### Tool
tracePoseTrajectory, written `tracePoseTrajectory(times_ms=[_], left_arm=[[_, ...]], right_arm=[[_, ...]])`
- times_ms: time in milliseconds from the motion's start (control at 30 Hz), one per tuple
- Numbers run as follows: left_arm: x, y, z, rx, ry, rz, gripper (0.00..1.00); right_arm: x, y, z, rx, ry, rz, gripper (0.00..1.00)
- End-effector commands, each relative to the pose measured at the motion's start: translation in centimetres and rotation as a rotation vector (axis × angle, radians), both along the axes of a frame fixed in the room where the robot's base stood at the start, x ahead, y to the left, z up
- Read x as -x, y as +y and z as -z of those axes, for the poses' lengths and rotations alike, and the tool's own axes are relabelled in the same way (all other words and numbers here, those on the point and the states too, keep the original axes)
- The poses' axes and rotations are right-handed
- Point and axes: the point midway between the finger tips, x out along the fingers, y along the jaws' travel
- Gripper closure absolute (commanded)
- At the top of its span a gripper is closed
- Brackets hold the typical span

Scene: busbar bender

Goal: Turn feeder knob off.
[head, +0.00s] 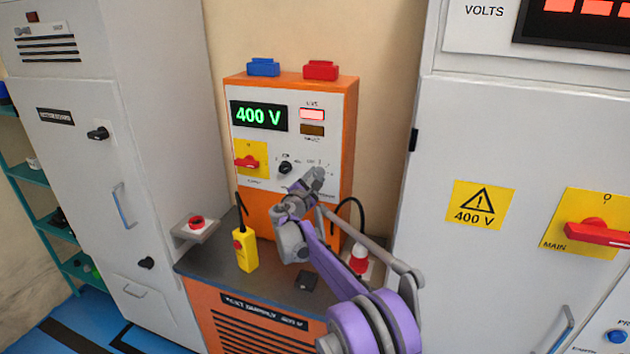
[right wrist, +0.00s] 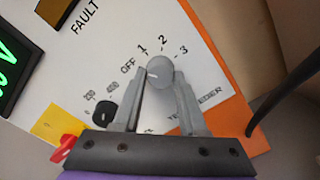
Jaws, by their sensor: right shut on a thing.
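The feeder knob (right wrist: 160,70) is a round grey knob on the white panel, with OFF, 1, 2 and 3 printed around it. A short pale mark on its face lies on the left, on the side towards OFF; the exact setting is hard to tell. My right gripper (right wrist: 162,80) is shut on the knob, one finger on each side. In the head view, my right gripper (head: 314,182) reaches the lower right of the panel of the orange supply box (head: 348,130) and hides the knob. My left gripper is not in view.
The box shows a green 400 V display (head: 259,116), a lit indicator (head: 312,114), a black knob (head: 285,168) and a red switch (head: 247,162). Grey cabinets stand on both sides.

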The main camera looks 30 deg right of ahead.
Motion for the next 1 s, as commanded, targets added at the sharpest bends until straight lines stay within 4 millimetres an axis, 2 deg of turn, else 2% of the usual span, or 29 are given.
tracePoseTrajectory(times_ms=[400,967,1000], left_arm=[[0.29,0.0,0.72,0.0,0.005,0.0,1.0],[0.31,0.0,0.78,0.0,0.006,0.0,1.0],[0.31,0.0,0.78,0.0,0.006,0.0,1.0]], right_arm=[[0.05,-0.02,0.08,0.125,0.147,-0.001,1.0],[0.05,-0.03,0.04,0.144,0.169,0.0,1.0],[0.04,-0.02,0.05,0.144,0.169,0.0,0.53]])
